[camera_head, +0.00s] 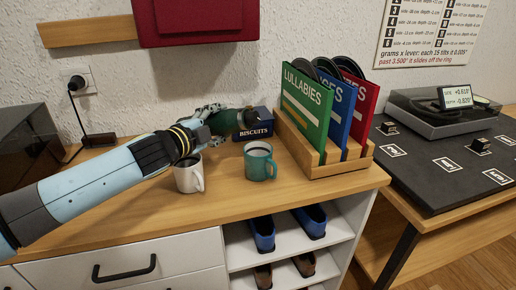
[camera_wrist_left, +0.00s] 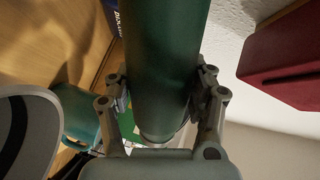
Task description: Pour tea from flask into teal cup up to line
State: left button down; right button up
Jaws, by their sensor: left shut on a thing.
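My left gripper (camera_head: 214,118) is shut on a dark green flask (camera_head: 228,123), which also shows between its fingers (camera_wrist_left: 163,85) in the left wrist view. The flask is tilted, lying nearly sideways, with its dark end toward the biscuit box. The teal cup (camera_head: 260,165) stands upright on the cabinet top, in front of and to the right of the flask; it also shows partly in the left wrist view (camera_wrist_left: 80,117). Its inside looks dark, and I cannot make out the line or the tea level. My right gripper is out of view.
A white mug (camera_head: 188,178) stands left of the teal cup, below my left wrist. A blue biscuit box (camera_head: 256,124) is behind the cup. A wooden rack (camera_head: 325,166) with several records stands to the right. The wood top (camera_head: 240,203) in front is clear.

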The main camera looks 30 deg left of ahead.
pick_arm(q)
jog(key=shift+w+d+m+y+p, duration=0.1)
jog(key=shift+d+m+y+p, duration=0.35)
jog(key=shift+m, duration=0.65)
dwell(4.8)
